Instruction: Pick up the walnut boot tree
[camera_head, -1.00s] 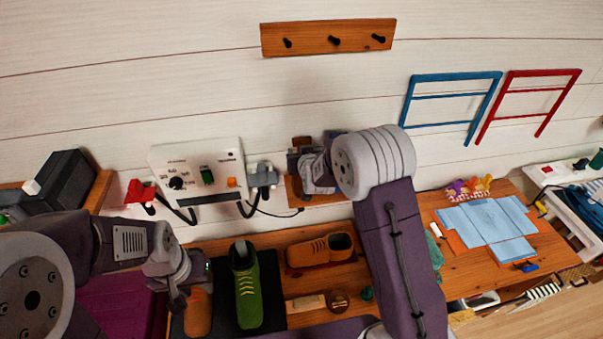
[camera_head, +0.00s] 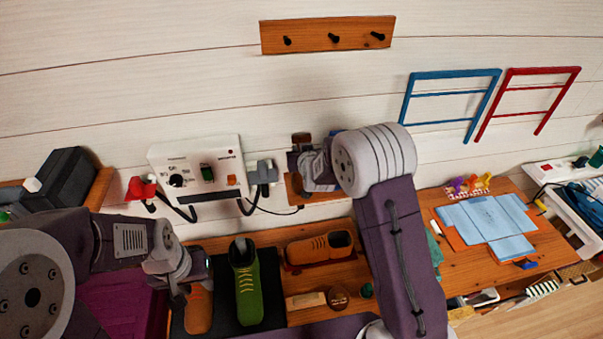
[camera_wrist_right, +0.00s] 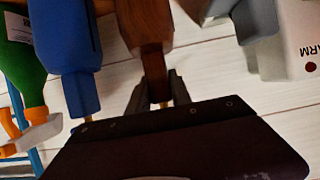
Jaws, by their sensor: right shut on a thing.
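The walnut boot tree (camera_wrist_right: 146,22) is a dark brown wooden piece with a narrower stem in the right wrist view. My right gripper (camera_wrist_right: 157,92) is shut on that stem, one grey finger on each side. In the head view a brown block, likely its top (camera_head: 301,139), shows beside my right gripper (camera_head: 303,168), near the wall above a small wooden shelf (camera_head: 312,197). My arm partly hides that area. My left gripper (camera_head: 185,288) is low at the left, close to an orange shoe (camera_head: 199,310); its fingers are too unclear to read.
A white control box (camera_head: 197,167) is on the wall. A green shoe (camera_head: 246,287) and another orange shoe (camera_head: 320,248) are on the bench.

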